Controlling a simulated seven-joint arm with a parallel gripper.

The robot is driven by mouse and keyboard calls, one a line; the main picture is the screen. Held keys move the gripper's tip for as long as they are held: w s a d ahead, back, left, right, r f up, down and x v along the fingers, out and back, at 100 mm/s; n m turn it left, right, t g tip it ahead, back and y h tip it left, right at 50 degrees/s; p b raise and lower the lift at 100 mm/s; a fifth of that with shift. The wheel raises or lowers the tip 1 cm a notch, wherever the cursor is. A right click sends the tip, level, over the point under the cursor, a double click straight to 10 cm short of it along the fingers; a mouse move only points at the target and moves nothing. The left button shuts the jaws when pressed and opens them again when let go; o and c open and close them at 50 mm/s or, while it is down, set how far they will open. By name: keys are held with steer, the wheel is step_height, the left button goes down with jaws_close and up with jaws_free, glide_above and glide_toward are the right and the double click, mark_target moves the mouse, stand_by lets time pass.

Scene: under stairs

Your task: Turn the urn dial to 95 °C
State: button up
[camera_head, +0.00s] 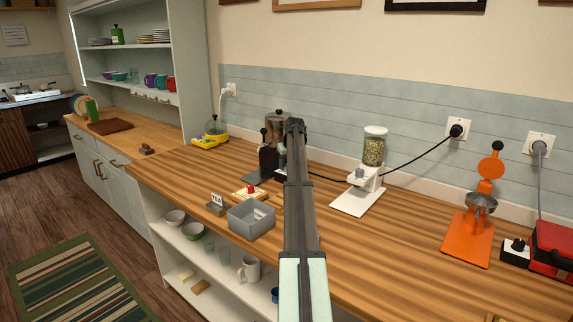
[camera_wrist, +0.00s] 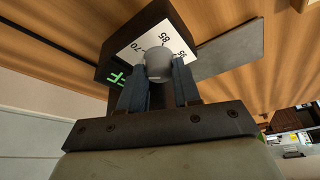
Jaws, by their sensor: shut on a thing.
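The urn (camera_head: 275,121) stands on the counter against the wall, partly behind my arm in the head view. In the wrist view its black housing (camera_wrist: 118,52) carries a white scale plate (camera_wrist: 135,40) with 70, 85 and a partly covered number, and green letters at the left. The round grey dial (camera_wrist: 158,58) sits on this plate. My gripper (camera_wrist: 160,78) has one finger on each side of the dial and is shut on it. The dial's pointer mark cannot be made out.
A grinder (camera_head: 370,165) with a black cord is to the right. An orange press (camera_head: 470,236) stands farther right, with clear counter between.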

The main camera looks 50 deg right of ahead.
steer(key=m+h, duration=0.1)
steer(key=m, duration=0.1)
steer(key=m+g, duration=0.1)
steer(key=m, duration=0.2)
steer(key=shift+w+a+m+g+h, duration=0.1)
steer(key=shift+m+g+h, duration=0.2)
steer(key=shift+h, duration=0.1)
steer(key=m, duration=0.2)
steer(key=m+g, duration=0.1)
steer(key=m, duration=0.1)
steer(key=shift+w+m+g+h, duration=0.15)
steer(key=shift+m+g+h, duration=0.15)
steer(key=m+g, duration=0.1)
steer(key=m, duration=0.1)
steer(key=m+g, duration=0.1)
steer(key=m, duration=0.2)
steer(key=shift+w, duration=0.2)
steer(key=m, duration=0.2)
steer(key=m+g, duration=0.1)
steer(key=m, duration=0.2)
steer(key=shift+g+y, duration=0.3)
steer(key=shift+y, duration=0.1)
steer(key=o, duration=1.1)
steer(key=shift+c, duration=0.2)
steer(key=shift+r, duration=0.1)
steer(key=v, duration=1.3)
steer(key=shift+w+r, duration=0.25)
steer(key=shift+r, duration=0.05)
